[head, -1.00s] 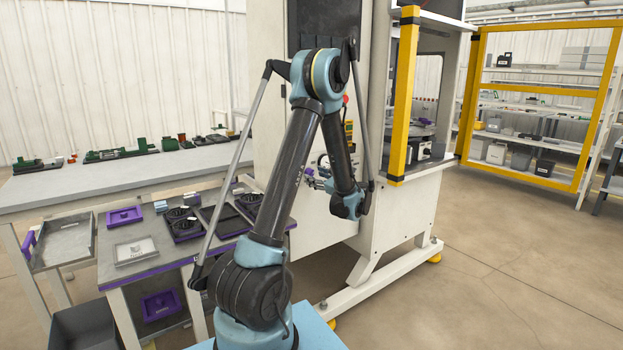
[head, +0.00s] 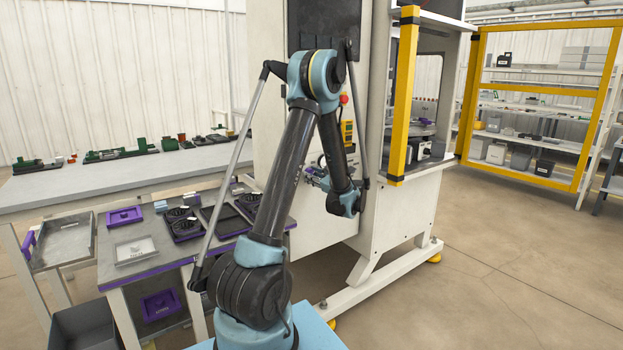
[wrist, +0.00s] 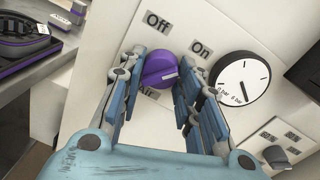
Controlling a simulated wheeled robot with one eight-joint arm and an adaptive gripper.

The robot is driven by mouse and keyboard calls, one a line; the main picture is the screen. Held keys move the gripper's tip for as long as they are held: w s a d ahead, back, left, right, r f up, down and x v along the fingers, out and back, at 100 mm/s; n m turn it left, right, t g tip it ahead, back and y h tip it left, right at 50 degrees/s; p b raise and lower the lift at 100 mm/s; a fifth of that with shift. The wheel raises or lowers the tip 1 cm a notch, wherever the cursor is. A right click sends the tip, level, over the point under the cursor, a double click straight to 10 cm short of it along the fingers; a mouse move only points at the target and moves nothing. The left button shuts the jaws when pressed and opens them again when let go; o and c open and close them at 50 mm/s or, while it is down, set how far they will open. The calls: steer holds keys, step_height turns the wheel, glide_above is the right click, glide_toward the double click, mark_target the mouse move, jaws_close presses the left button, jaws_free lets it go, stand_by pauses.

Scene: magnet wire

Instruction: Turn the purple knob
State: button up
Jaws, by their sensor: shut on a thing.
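The purple knob (wrist: 160,70) sits on a white panel in the wrist view, between the labels "Off" at upper left and "On" at upper right. An "Air" label below it is partly hidden. A pale line crosses the knob's face, nearly level in the picture. My gripper (wrist: 161,66) is shut on the knob, with one blue finger on each side of it.
A round pressure gauge (wrist: 241,78) is just right of the knob. A small switch (wrist: 276,156) is at lower right. A table with purple-edged trays (head: 135,250) stands left of my arm. A yellow guard post (head: 402,100) stands to the right.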

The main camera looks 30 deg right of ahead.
steer(key=shift+n, duration=0.3)
steer(key=shift+a+r+n+g+h, duration=0.1)
steer(key=shift+n+h, duration=0.1)
steer(key=shift+n, duration=2.25)
steer(key=shift+d+r+n+g+h, duration=0.1)
steer(key=shift+n+h, duration=0.1)
steer(key=shift+n, duration=2.3)
steer(key=shift+a+n+g+h, duration=0.1)
steer(key=shift+n+h, duration=0.1)
steer(key=shift+n, duration=2.25)
steer(key=o, duration=1)
steer(key=shift+o, duration=0.2)
